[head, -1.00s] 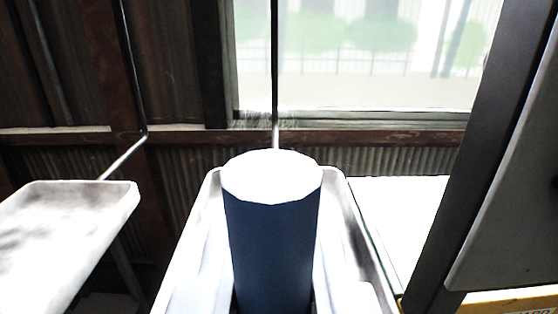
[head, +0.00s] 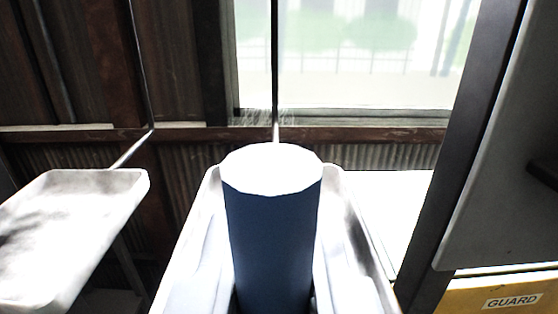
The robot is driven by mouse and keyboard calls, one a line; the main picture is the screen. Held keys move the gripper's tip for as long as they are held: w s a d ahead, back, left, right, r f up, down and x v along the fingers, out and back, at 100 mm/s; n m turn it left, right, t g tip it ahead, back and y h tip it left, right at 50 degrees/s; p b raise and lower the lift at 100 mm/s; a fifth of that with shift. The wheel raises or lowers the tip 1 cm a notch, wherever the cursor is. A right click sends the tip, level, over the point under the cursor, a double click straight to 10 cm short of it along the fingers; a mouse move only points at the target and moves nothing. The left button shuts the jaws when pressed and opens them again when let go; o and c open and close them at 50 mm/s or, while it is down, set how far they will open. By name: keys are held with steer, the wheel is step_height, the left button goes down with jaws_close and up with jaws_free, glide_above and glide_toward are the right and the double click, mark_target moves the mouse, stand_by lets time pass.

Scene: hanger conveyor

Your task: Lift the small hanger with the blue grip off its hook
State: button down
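The small hanger's blue grip (head: 270,235) stands upright in the middle of the head view, with a pale top. Behind it is the hanger's pale metal tray (head: 352,215), and a thin rod (head: 275,70) runs up out of the picture. The hook is out of view. My gripper (head: 274,303) is at the bottom edge, around the lower part of the blue grip. Only small dark parts of the fingers show on both sides; the rest is hidden. The grip keeps its place in my view, so the gripper appears shut on it.
A second hanger tray (head: 75,230) hangs at the left on a bent rod (head: 142,70). A dark post (head: 465,140) and grey panel (head: 505,160) stand close at the right, above a yellow guard (head: 500,296). A window and corrugated wall are behind.

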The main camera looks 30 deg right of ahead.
steer(key=shift+b+v, duration=0.9)
steer(key=shift+v, duration=1.15)
steer(key=shift+s, duration=0.15)
steer(key=s+a+f+b, duration=0.3)
steer(key=s+a+b, duration=0.1)
steer(key=s, duration=0.2)
steer(key=shift+s, duration=0.25)
stand_by(1.3)
steer(key=shift+s, duration=0.1)
